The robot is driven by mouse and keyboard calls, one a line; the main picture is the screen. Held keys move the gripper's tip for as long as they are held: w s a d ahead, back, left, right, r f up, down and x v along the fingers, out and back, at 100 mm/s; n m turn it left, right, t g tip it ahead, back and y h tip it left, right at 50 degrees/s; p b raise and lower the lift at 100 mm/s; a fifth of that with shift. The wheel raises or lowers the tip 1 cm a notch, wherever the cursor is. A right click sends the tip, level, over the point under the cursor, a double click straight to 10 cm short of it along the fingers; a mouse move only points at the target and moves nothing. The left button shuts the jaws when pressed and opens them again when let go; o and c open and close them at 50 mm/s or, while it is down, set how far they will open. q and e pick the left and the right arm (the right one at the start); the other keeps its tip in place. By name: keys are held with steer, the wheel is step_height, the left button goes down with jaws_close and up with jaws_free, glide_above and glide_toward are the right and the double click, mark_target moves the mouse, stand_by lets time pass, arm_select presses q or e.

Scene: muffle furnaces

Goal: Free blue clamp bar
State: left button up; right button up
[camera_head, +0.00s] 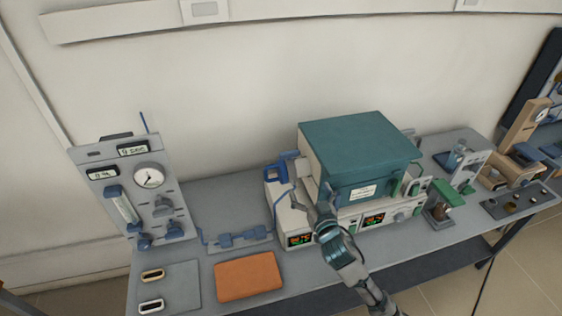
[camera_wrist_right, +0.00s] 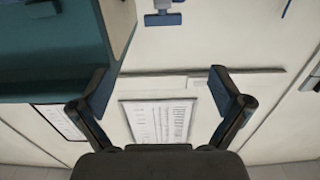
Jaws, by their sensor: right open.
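A blue bar-like handle (camera_head: 277,174) sits at the left side of the teal-topped furnace (camera_head: 358,146); I cannot tell for sure that it is the clamp bar. A small blue fitting shows at the top of the right wrist view (camera_wrist_right: 163,18), apart from the fingers. My right gripper (camera_head: 311,203) is at the furnace's front left, just right of and below the blue handle. In the right wrist view the gripper (camera_wrist_right: 162,92) has its two fingers spread wide with nothing between them. My left gripper is not in view.
An instrument panel with a dial (camera_head: 148,177) stands at the left. An orange mat (camera_head: 248,276) lies on the bench front. Blue tubing with fittings (camera_head: 240,238) lies between panel and furnace. A green-topped device (camera_head: 447,195) stands right of the furnace. The bench behind the tubing is clear.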

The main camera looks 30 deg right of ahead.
glide_toward(290, 155)
steer(key=x, duration=0.8)
steer(key=shift+w+d, duration=0.1)
steer(key=shift+d, duration=0.2)
steer(key=shift+w+a, duration=0.15)
steer(key=shift+w, duration=0.3)
steer(key=shift+r, duration=0.1)
steer(key=c, duration=1.2)
